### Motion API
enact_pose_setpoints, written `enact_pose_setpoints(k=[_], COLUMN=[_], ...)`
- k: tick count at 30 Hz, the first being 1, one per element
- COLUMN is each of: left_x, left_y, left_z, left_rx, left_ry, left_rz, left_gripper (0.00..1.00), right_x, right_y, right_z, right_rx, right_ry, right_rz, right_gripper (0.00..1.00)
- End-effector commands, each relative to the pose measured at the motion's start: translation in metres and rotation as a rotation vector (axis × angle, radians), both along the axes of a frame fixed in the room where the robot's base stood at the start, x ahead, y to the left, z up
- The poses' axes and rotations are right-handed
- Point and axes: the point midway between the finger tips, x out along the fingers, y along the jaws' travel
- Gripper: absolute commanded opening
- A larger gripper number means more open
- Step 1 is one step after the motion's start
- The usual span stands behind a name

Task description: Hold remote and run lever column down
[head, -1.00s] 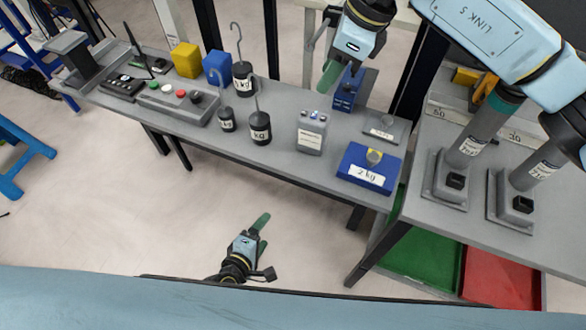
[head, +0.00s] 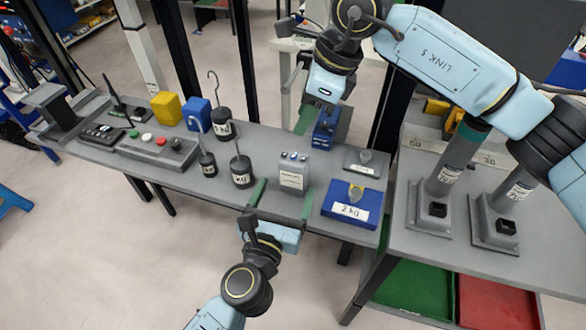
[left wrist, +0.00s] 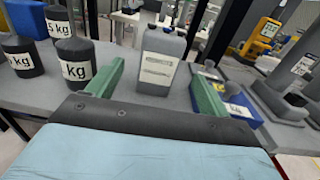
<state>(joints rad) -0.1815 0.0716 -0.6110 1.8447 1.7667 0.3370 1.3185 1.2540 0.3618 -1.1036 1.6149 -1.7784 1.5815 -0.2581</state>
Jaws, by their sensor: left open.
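The remote appears to be the grey box (head: 291,172) with a white label and small buttons on top, standing upright on the bench. It also shows in the left wrist view (left wrist: 158,62). My left gripper (head: 282,198) is open at the bench's front edge, fingers pointing at the box. In the left wrist view the box stands beyond and between the fingertips, apart from them. Two grey columns (head: 450,170) (head: 512,185) on square bases stand at right; I cannot tell which is the lever column. My right gripper (head: 304,116) hangs above the bench behind the box; its opening is unclear.
Black hooked kg weights (head: 241,172) stand left of the box. A blue 2 kg block (head: 350,214) lies to its right. A button panel (head: 158,147), yellow block (head: 166,107) and blue block (head: 197,114) are farther left. Green (head: 412,288) and red (head: 493,301) trays lie low at right.

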Motion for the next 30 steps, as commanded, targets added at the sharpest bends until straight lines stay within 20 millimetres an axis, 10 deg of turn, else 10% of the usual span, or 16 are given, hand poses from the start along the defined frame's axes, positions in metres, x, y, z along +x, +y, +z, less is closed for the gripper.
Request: enact_pose_setpoints(k=[13, 27, 30], left_x=[0.075, 0.086, 0.086], left_y=[-0.022, -0.025, -0.025], left_z=[0.000, 0.000, 0.000], left_rx=[0.004, 0.003, 0.004], left_ry=[-0.002, 0.000, 0.000], left_rz=[0.000, 0.000, 0.000], left_gripper=[0.80, 0.80, 0.67], right_x=[0.000, 0.000, 0.000], right_y=[0.000, 0.000, 0.000], right_z=[0.000, 0.000, 0.000], right_rx=[0.000, 0.000, 0.000], right_ry=[0.000, 0.000, 0.000], right_rz=[0.000, 0.000, 0.000], right_gripper=[0.36, 0.36, 0.36])
